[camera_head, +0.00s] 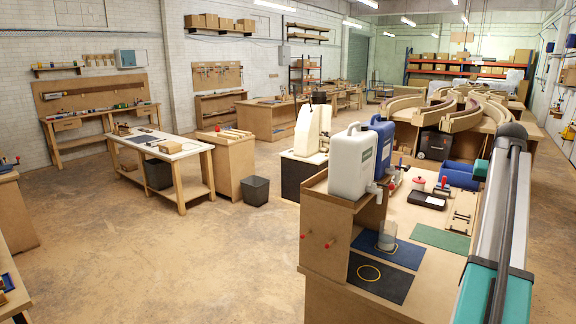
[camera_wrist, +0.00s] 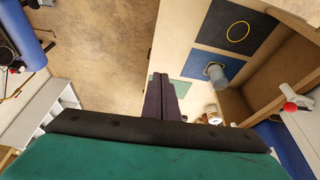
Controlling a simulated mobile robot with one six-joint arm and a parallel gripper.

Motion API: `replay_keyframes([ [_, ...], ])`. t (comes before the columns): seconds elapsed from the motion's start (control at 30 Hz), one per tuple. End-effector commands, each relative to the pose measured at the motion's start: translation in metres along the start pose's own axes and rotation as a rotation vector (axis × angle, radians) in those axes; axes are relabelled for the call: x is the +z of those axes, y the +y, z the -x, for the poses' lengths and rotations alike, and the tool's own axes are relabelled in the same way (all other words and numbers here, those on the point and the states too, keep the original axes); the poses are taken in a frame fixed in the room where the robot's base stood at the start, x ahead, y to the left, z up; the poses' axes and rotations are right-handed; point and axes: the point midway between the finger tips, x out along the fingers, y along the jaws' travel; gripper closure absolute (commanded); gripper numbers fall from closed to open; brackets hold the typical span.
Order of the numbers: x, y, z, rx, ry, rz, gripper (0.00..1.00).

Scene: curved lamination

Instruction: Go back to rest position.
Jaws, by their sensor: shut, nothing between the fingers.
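My gripper (camera_wrist: 158,76) shows in the wrist view as two dark purple fingers pressed together, with nothing between them. It points over the edge of a wooden workbench, with the brown floor to the left of the fingers. I cannot make out the gripper in the head view. The workbench (camera_head: 342,288) stands at the front right in the head view. It bears a dark mat (camera_head: 368,290) with a yellow ring (camera_head: 369,272) on it. Behind it, a clear cup (camera_head: 387,240) stands on a blue mat (camera_head: 408,256). My teal and silver arm part runs along the right side.
A white jug (camera_head: 351,165) and a blue jug (camera_head: 383,140) stand on the bench's raised shelf. A green mat (camera_head: 441,238), a black tray (camera_head: 424,201) and blue rolls (camera_head: 460,174) lie further back. A black bin (camera_head: 255,189) stands left; the left floor is open.

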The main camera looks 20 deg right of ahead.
Motion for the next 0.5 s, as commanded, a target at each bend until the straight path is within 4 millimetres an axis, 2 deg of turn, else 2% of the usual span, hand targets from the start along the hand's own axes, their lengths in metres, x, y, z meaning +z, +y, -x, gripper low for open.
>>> replay_keyframes([
  [0.27, 0.019, -0.059, -0.061, -0.028, -0.063, 0.066, 1.00],
  [0.5, 0.065, -0.133, -0.143, -0.055, -0.156, 0.152, 1.00],
])
